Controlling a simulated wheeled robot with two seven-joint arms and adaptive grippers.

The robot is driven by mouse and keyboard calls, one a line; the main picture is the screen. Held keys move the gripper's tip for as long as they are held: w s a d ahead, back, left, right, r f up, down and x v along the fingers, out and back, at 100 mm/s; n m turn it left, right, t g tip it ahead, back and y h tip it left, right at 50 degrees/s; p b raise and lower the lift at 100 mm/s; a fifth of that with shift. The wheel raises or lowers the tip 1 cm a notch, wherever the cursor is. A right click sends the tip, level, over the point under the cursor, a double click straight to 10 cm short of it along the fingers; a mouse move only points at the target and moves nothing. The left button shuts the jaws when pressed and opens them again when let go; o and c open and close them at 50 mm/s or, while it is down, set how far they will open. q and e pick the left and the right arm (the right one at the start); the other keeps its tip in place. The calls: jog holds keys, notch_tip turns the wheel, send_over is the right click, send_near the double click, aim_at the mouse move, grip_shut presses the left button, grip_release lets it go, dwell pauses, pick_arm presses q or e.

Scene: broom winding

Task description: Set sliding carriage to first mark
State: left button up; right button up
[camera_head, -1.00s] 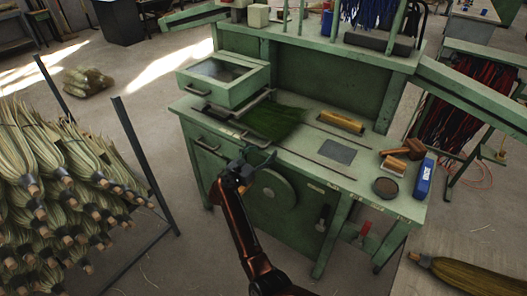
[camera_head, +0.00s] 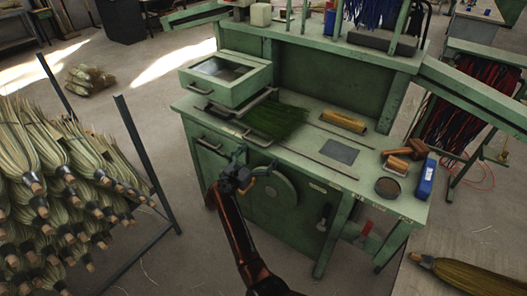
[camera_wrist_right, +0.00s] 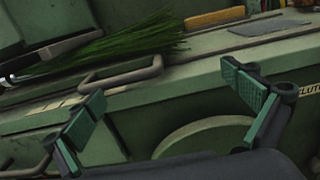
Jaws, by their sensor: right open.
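A bundle of green fibres (camera_head: 277,122) lies on the green bench, its left end at a dark metal fitting that I take for the sliding carriage. A looped metal handle (camera_head: 262,139) sticks out at the bench's front edge below the fibres; it also shows in the right wrist view (camera_wrist_right: 122,73). Pale markings (camera_wrist_right: 62,103) run along the front edge; I cannot read them. My right gripper (camera_head: 242,168) is open and empty in front of the bench, below the handle and not touching it. Its two fingers (camera_wrist_right: 170,112) are spread wide in the wrist view. My left gripper is out of view.
A round green wheel (camera_head: 274,192) with a knob sits on the bench front beside my right gripper. A glass-topped box (camera_head: 226,82) stands at the bench's back left. A yellow roller (camera_head: 343,121), a mallet and a blue box (camera_head: 426,178) lie to the right. A broom rack stands left.

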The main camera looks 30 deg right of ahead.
jog(key=v, duration=0.9)
jog(key=shift+a, duration=0.15)
jog(key=shift+s+r, duration=0.1)
